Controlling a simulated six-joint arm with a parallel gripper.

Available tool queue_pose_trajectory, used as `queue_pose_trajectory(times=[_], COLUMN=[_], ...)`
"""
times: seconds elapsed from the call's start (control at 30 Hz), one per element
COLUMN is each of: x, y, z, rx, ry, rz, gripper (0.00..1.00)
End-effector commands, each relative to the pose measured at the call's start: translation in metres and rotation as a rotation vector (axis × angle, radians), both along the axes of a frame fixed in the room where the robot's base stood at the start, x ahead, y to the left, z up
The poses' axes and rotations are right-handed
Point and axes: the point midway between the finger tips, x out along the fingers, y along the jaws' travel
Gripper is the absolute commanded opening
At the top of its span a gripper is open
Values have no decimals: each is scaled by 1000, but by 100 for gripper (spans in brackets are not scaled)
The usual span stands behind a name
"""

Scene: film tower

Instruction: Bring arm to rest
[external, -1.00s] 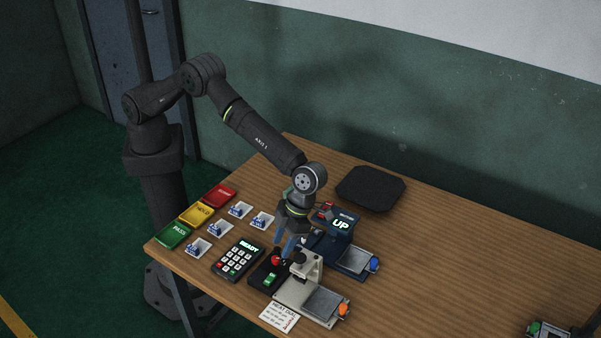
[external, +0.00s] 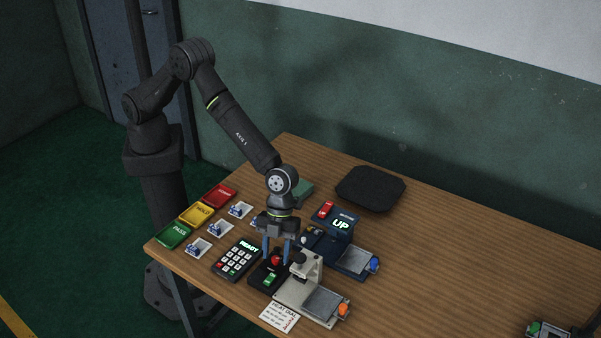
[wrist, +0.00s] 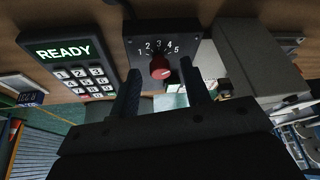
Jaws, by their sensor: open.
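My gripper (external: 278,248) is open and empty, pointing down above the table, close to the black dial box (external: 262,277). In the wrist view its two blue-grey fingers (wrist: 163,92) are spread, with the red dial knob (wrist: 160,66) showing just past them. The knob sits on a face numbered 1 to 5. No object is between the fingers. My arm reaches from its base at the left over the table.
A keypad (external: 238,258) reading READY stands left of the dial. A cream press (external: 305,283) and a dark blue machine (external: 345,240) showing UP stand to the right. Red, yellow and green trays (external: 174,236) line the left edge. A black pad (external: 370,190) lies behind.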

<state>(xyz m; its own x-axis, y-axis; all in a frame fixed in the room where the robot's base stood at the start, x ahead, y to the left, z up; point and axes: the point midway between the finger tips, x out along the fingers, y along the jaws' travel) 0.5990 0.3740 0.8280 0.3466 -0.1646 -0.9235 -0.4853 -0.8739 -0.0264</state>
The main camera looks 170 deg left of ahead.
Motion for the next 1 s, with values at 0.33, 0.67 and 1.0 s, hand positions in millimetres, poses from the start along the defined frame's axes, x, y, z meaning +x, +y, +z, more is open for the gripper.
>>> queue_pose_trajectory(times=[0.33,0.67,1.0], x=[-1,-1,-1], y=[-4,-6,-7], z=[0,0,0], rx=[0,1,0], ry=[1,-1,1], rz=[275,491,638], gripper=[43,43,43])
